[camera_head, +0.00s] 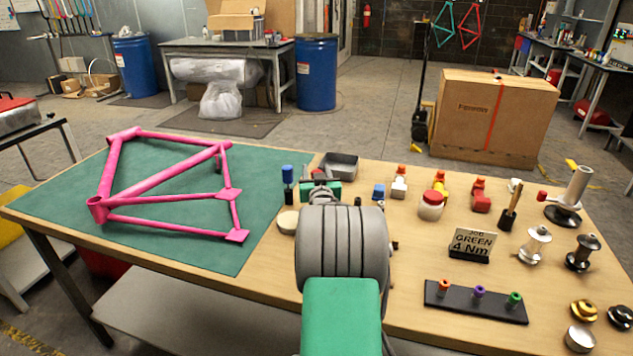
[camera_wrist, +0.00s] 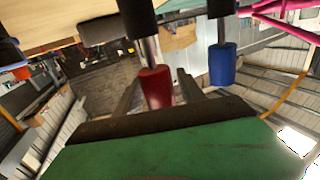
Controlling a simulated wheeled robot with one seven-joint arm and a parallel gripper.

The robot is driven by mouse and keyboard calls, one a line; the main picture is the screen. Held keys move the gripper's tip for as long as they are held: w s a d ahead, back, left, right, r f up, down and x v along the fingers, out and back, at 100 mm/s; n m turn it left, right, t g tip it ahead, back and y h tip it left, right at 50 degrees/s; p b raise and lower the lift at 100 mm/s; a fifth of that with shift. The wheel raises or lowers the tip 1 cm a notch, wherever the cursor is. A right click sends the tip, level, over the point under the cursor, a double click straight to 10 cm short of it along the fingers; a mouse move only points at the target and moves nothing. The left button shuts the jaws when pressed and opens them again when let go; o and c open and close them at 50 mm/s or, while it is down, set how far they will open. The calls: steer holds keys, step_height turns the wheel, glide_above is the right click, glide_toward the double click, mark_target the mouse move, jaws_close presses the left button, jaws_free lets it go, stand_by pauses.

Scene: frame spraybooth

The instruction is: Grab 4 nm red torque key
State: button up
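A torque key with a red handle (camera_wrist: 156,86) and a silver shaft shows in the camera_wrist view, joined to a dark part at the top edge. My gripper (camera_wrist: 158,92) has one finger on each side of the red handle, with what looks like a gap on both sides. In the camera_head view a small red tip (camera_head: 318,173) shows beyond my arm, which hides most of my gripper and the key. A blue-handled key (camera_wrist: 222,65) stands to the right of the red one in the camera_wrist view, and left of it in the camera_head view (camera_head: 287,171).
A sign (camera_head: 472,244) reads "JOB GREEN 4 Nm". A black rack (camera_head: 475,303) holds orange, purple and green pieces. A pink bike frame (camera_head: 165,180) lies on the green mat (camera_head: 185,250). A grey tray (camera_head: 341,165) sits behind my gripper.

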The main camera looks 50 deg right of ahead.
jaws_close()
stand_by(0.5)
